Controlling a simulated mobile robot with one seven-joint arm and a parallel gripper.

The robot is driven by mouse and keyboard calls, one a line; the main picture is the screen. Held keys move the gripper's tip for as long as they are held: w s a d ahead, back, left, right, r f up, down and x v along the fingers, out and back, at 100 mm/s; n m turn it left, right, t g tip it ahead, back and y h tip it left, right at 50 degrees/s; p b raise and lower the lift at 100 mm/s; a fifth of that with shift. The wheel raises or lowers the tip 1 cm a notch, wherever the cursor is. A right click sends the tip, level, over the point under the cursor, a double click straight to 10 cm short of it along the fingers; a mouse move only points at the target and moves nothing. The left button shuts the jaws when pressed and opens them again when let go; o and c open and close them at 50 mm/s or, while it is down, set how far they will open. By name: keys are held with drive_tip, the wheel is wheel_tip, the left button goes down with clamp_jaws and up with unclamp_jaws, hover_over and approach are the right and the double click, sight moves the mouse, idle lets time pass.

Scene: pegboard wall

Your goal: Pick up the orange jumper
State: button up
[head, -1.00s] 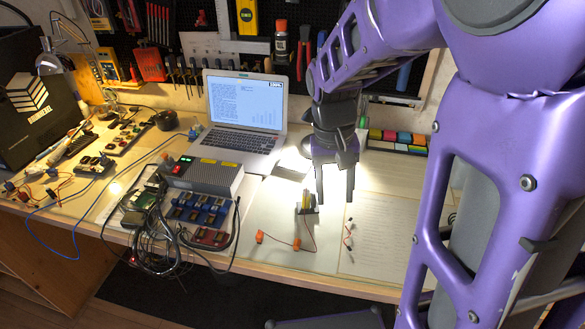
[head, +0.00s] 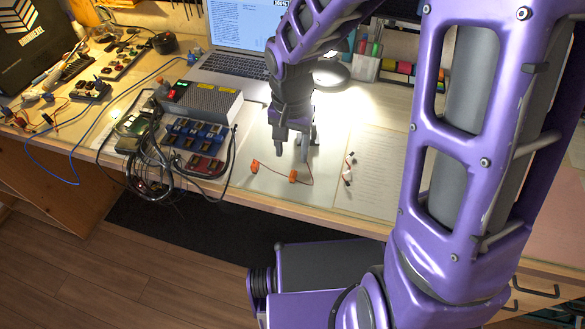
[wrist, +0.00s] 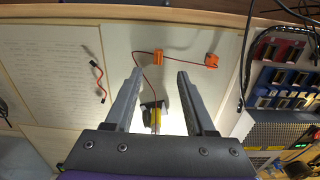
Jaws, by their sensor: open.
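The orange jumper shows in the head view as two orange end pieces, one at left (head: 254,166) and one at right (head: 293,176), with a thin red wire. It lies on the pale sheet on the bench. In the wrist view, one orange end (wrist: 159,57) is just beyond and between my fingertips, and the other (wrist: 211,60) is to the right. My gripper (head: 292,152) is open above the sheet, pointing down; its fingers also show in the wrist view (wrist: 159,74). A small dark part with yellow (wrist: 155,114) lies between the fingers, near the wire.
A grey box (head: 202,99), blue modules (head: 190,135) and black cables stand to the left. The laptop (head: 228,70) is behind. The bench's front edge is close.

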sight(293, 172)
wheel_tip(293, 172, down, 8)
drive_tip(key=shift+d+f+b, duration=0.15)
drive_tip(key=shift+f+b, duration=0.05)
drive_tip(key=shift+b, duration=0.75)
clamp_jaws()
